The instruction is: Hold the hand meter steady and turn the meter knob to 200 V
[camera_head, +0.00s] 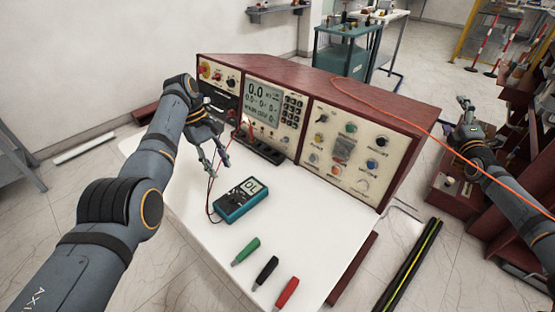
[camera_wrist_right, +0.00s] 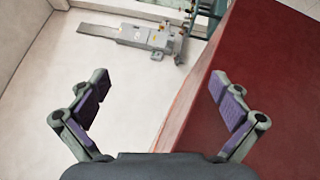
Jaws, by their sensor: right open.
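The hand meter (camera_head: 240,199) is a teal, boxy instrument with a small display and a dark dial area. It lies on the white tabletop, with thin red and dark leads running from it. The knob's setting is too small to read. My left gripper (camera_head: 219,162) hovers behind and to the left of the meter, apart from it, with its fingers parted and nothing between them. My right gripper (camera_head: 466,106) is far to the right, beyond the console. In the right wrist view, the right gripper (camera_wrist_right: 160,103) is wide open and empty.
A red-cased console (camera_head: 360,152) with panels and knobs stands along the table's back. Green (camera_head: 246,251), black (camera_head: 265,272) and red (camera_head: 287,293) handles lie at the front of the white table (camera_head: 190,215). An orange cable (camera_head: 420,128) crosses near the right arm.

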